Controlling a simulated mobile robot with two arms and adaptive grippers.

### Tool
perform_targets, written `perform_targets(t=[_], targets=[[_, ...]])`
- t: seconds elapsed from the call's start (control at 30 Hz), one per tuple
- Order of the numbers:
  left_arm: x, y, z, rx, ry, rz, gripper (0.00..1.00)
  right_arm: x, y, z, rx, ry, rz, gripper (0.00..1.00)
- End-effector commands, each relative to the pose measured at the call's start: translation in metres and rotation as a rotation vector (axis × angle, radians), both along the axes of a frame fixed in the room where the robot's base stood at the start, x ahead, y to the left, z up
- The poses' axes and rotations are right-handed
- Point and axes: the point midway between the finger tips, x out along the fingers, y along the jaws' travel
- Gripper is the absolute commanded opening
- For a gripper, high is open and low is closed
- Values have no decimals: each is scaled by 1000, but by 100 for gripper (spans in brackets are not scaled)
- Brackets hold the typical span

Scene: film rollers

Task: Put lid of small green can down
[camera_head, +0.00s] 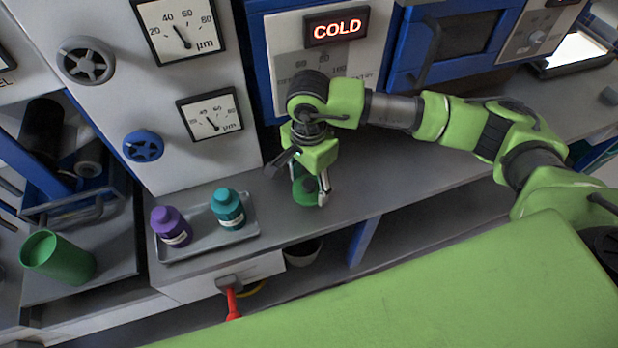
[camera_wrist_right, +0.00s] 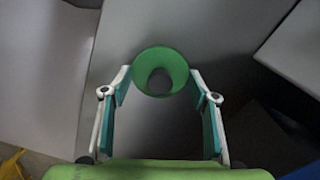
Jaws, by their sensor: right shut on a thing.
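My right gripper (camera_head: 308,193) reaches down over the grey counter below the COLD sign. It is shut on the round green lid (camera_head: 304,188), one finger on each side. In the right wrist view, the lid (camera_wrist_right: 179,88) shows as a green disc with a dark round middle between the fingertips (camera_wrist_right: 160,82). Whether the lid touches the counter, I cannot tell. An open green can (camera_head: 62,260) stands on the lower grey surface at the far left, apart from the gripper. My left gripper is not in view.
A grey tray (camera_head: 200,246) with a purple bottle (camera_head: 172,228) and a teal bottle (camera_head: 228,209) stands left of my right gripper. The counter (camera_head: 400,172) to the gripper's right is clear. Blue-framed machines stand behind.

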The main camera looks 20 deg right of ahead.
Motion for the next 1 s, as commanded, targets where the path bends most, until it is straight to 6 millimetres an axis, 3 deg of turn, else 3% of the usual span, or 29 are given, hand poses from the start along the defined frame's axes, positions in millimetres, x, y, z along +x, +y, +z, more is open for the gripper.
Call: perform_targets(t=[0.33, 0.37, 0.4, 0.77, 0.87, 1.0], targets=[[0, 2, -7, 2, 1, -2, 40, 0, 1, -5, 1, 0, 0, 34], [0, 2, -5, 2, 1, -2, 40, 0, 1, -3, 1, 0, 0, 62], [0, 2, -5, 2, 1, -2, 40, 0, 1, -3, 1, 0, 0, 71], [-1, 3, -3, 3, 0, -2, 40, 0, 0, -1, 1, 0, 0, 71], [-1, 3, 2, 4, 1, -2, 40, 0, 1, 4, 2, -1, 0, 71], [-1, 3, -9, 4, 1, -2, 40, 2, 1, 25, 2, -8, 2, 71]])
